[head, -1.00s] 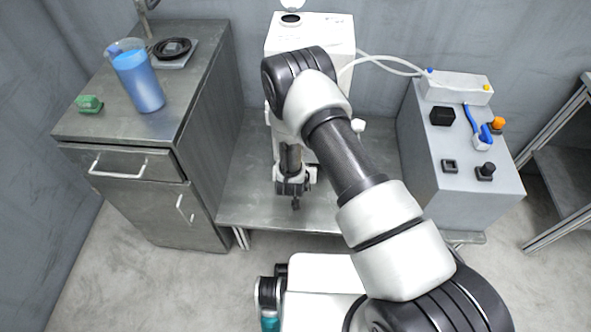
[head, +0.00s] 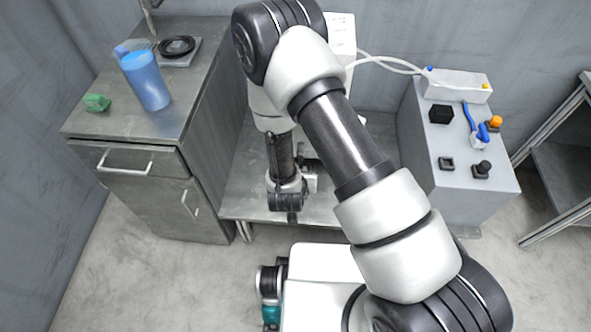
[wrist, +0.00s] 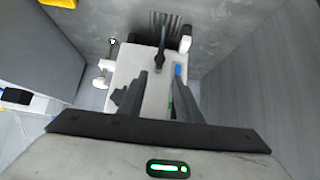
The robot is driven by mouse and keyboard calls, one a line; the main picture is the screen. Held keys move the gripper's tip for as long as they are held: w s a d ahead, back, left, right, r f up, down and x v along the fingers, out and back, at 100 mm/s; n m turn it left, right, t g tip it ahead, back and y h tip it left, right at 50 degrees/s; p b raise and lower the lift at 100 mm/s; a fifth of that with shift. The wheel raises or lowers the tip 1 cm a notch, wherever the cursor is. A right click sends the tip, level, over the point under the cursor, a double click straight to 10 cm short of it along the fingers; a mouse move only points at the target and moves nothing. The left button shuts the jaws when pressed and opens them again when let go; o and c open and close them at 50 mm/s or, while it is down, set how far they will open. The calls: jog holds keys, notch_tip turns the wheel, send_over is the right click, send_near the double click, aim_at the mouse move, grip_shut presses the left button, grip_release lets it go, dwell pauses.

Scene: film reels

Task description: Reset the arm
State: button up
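My arm (head: 343,135) reaches out from the lower right in the head view, bends at an elbow near the top and hangs down over the low metal bench. My gripper (wrist: 160,78) shows in the wrist view with its two dark fingers apart and nothing between them. In the head view the fingers are mostly hidden below the dark wrist joint, in front of the bench edge.
A metal cabinet (head: 150,206) on the left carries a blue jug (head: 146,82), a green block (head: 96,103) and a black ring (head: 177,46). A grey control box (head: 463,201) stands on the right. The low bench (head: 350,204) lies between them.

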dwell(0.3)
jog(key=w+d+r+g+y, duration=0.1)
jog(key=w+r, duration=0.1)
jog(key=r, duration=1.1)
jog(key=w+d+r+g+y, duration=0.1)
jog(key=w+r, duration=0.1)
jog(key=r, duration=1.1)
jog(key=s+d+r, duration=0.8)
jog(key=s+r, duration=0.1)
jog(key=r, duration=0.4)
jog(key=s+d+r+g+h, duration=0.1)
jog(key=s+d+r, duration=0.1)
jog(key=s+d, duration=0.35)
jog(key=s+d+r+h, duration=0.1)
jog(key=s+d+r, duration=0.15)
jog(key=s, duration=0.55)
notch_tip(320, 180, up, 19)
jog(key=p, duration=1.9)
jog(key=shift+a+r+g, duration=0.2)
jog(key=shift+a+g, duration=0.05)
jog(key=shift+g, duration=0.05)
